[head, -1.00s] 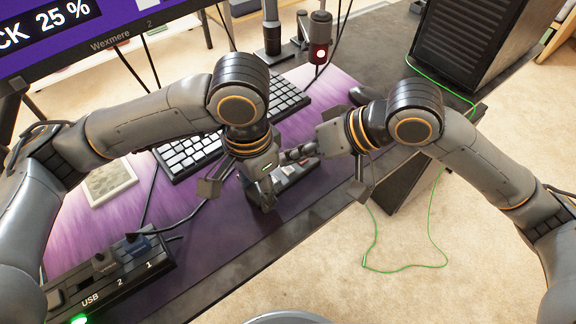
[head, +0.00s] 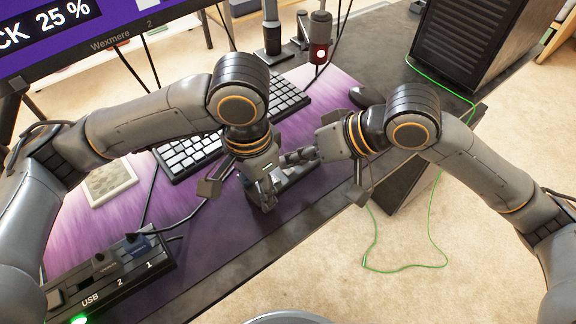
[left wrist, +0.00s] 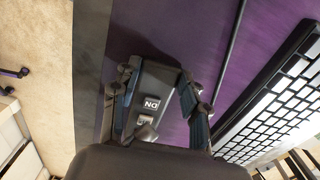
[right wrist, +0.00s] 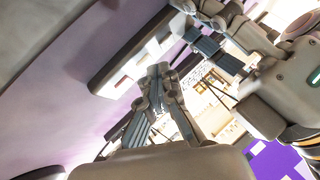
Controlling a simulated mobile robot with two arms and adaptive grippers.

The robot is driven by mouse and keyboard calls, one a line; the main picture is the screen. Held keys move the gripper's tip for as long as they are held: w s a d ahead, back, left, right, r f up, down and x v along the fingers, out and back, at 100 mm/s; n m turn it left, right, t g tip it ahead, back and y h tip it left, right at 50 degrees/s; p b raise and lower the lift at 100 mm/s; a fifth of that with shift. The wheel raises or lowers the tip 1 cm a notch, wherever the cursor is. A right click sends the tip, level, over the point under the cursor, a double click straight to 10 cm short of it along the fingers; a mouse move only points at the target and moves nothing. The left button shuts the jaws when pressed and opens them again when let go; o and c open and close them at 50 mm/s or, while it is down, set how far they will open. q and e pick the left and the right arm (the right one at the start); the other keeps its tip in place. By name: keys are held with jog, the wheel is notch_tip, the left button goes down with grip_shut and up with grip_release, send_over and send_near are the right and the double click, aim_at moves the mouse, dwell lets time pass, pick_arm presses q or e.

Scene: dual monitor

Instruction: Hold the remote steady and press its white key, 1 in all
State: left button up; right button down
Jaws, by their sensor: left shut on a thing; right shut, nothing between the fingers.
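The dark remote (head: 296,178) is in the head view, over the purple desk mat, partly covered by my grippers. My left gripper (head: 270,190) is shut on it. In the left wrist view the remote (left wrist: 157,77) lies between the two fingers, with a grey key marked DN and part of another key showing. My right gripper (head: 292,157) is shut and empty, its fingertips close over the remote. In the right wrist view its closed fingers (right wrist: 157,85) are beside the remote (right wrist: 110,72), which shows pale keys. I cannot tell whether they touch a key.
A keyboard (head: 190,150) lies behind the grippers and a mouse (head: 362,97) to the right. A USB hub (head: 110,275) with plugs sits at the front left. A black computer case (head: 465,45) stands at the back right.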

aim_at(293, 170)
jog(key=shift+f, duration=0.4)
dwell(0.6)
jog(key=shift+r, duration=0.85)
jog(key=shift+r, duration=0.1)
jog(key=shift+r, duration=2.4)
pick_arm(q)
jog(key=o, duration=1.3)
